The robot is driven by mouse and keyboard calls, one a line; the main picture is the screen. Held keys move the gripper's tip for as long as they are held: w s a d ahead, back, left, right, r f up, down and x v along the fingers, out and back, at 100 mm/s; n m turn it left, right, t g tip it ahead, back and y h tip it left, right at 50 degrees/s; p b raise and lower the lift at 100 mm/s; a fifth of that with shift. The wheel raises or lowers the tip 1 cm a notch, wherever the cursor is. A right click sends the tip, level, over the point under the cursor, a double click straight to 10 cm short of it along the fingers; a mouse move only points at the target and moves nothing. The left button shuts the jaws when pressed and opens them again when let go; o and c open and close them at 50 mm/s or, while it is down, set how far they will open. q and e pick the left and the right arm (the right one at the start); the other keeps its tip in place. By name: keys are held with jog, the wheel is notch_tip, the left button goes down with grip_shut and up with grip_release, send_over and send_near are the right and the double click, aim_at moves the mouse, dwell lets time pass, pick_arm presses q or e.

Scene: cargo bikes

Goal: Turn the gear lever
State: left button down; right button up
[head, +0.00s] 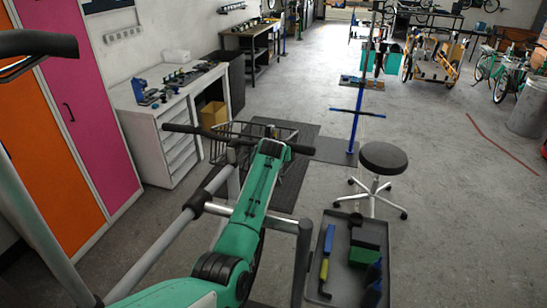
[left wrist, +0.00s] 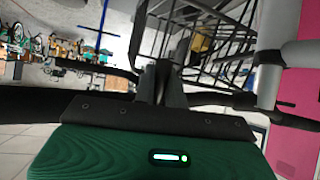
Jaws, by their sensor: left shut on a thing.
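A black handlebar (head: 185,129) stands above a wire basket (head: 222,145) in the middle of the head view. My green left arm reaches up to it, and my left gripper (head: 271,131) is at the bar, right of its middle. In the left wrist view the dark fingers (left wrist: 163,84) are closed together at the dark bar, which crosses the picture (left wrist: 215,98). The gripper is shut on a small part there. I cannot make out the gear lever apart from the dark fingers and bar. My right gripper is not in view.
A white workbench (head: 165,118) with tools stands left, beside pink and orange lockers (head: 90,110). A round stool (head: 383,157) and a grey tool tray (head: 345,290) stand right. A blue repair stand (head: 356,125) is behind. Open floor lies to the far right.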

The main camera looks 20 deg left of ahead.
pick_arm(q)
jog(key=c, duration=1.5)
grip_release()
jog(key=shift+c, duration=0.2)
jog(key=shift+s, duration=0.15)
jog(key=shift+s+r, duration=0.15)
jog(key=b+v, duration=0.5)
jog(key=v, duration=0.8)
